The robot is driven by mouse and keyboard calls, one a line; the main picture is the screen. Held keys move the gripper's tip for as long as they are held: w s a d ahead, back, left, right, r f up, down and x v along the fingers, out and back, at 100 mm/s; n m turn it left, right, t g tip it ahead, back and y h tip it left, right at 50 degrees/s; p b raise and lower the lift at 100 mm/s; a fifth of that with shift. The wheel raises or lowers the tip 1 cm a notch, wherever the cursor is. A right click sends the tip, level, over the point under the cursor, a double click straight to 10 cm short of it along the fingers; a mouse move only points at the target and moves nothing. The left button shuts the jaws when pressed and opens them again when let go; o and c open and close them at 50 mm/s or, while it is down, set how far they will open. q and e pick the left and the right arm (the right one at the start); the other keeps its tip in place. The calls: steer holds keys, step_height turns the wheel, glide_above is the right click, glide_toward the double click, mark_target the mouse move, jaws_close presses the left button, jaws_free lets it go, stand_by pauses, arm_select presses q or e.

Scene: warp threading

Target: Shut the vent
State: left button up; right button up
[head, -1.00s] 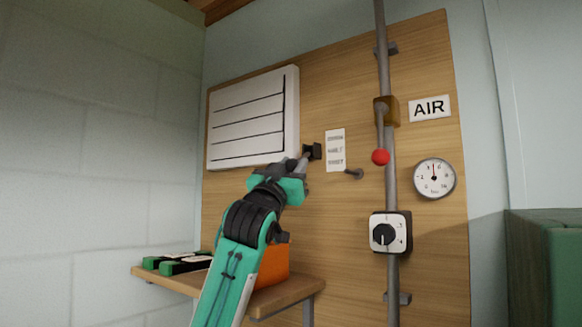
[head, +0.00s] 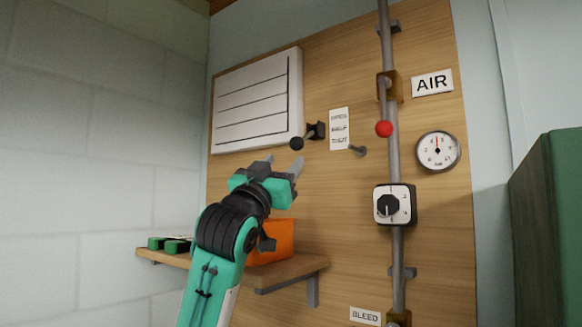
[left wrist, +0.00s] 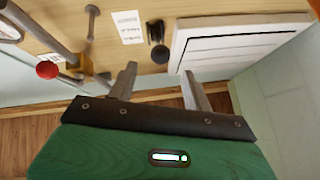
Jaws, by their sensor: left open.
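The vent (head: 248,105) is a white slatted panel on the wooden board in the head view. Its slats look flat, with thin dark lines between them. Just right of it, a short lever with a black knob (head: 297,143) sticks out from a black mount (head: 317,131), pointing left and slightly down. A white label (head: 339,128) with three lines of small print is beside the mount. My left gripper (head: 283,163) is open and empty, just below the knob and apart from it. The left wrist view shows the knob (left wrist: 160,53) beyond the open fingers (left wrist: 159,74). My right gripper is out of view.
A vertical pipe (head: 394,165) carries a red-knobbed lever (head: 384,129) and a dial switch (head: 394,205). A gauge (head: 438,151) is to its right. A grey peg (head: 357,150) sticks out below the label. A shelf (head: 295,267) holding an orange box (head: 272,243) is below.

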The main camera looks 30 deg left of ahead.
arm_select(q)
steer(key=shift+b+v, duration=0.8)
steer(key=shift+v, duration=1.55)
